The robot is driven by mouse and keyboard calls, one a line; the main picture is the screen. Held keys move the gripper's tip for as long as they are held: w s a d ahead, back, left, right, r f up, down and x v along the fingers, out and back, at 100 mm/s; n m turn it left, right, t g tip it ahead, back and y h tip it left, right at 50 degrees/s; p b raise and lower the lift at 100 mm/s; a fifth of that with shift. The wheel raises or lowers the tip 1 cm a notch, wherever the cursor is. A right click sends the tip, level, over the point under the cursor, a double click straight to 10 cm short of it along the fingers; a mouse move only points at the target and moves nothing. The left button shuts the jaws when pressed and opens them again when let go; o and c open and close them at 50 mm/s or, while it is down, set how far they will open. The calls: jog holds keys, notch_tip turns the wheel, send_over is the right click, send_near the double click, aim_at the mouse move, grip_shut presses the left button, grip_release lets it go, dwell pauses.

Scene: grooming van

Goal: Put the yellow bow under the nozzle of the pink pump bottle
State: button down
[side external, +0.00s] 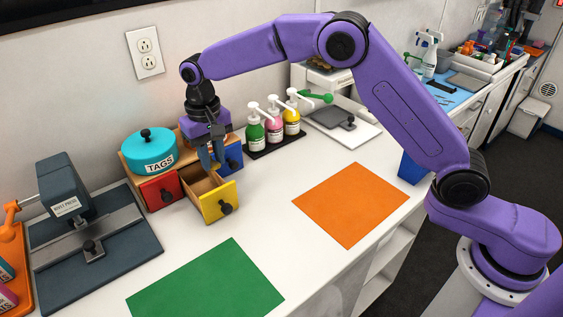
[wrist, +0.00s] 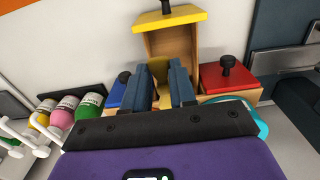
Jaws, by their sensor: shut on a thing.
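My gripper (side external: 212,163) points down over the open yellow drawer (side external: 217,203) of the small wooden drawer unit. In the wrist view, its two dark blue fingers (wrist: 167,88) are closed on a small yellow thing, the yellow bow (wrist: 178,78), mostly hidden between them. The pink pump bottle (side external: 274,126) stands between a green and a yellow one on a black tray, right of the drawer unit. It also shows in the wrist view (wrist: 62,112). Its white nozzle sits on top. The space under the nozzle is hard to make out.
The green mat (side external: 206,285) and orange mat (side external: 350,204) lie bare. A dark press (side external: 90,235) is at left.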

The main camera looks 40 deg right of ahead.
jog(key=s+d+r, duration=0.1)
jog(key=s+d, duration=0.7)
jog(key=d, duration=0.6)
jog(key=s+d, duration=0.8)
jog(key=d, duration=0.5)
send_over(306, 165)
jog(key=f, duration=0.9)
jog(key=shift+s, duration=0.25)
jog(key=shift+w+f, duration=0.3)
jog(key=shift+f, duration=1.6)
jog(key=shift+f, duration=0.1)
jog(key=c, duration=0.9)
grip_release()
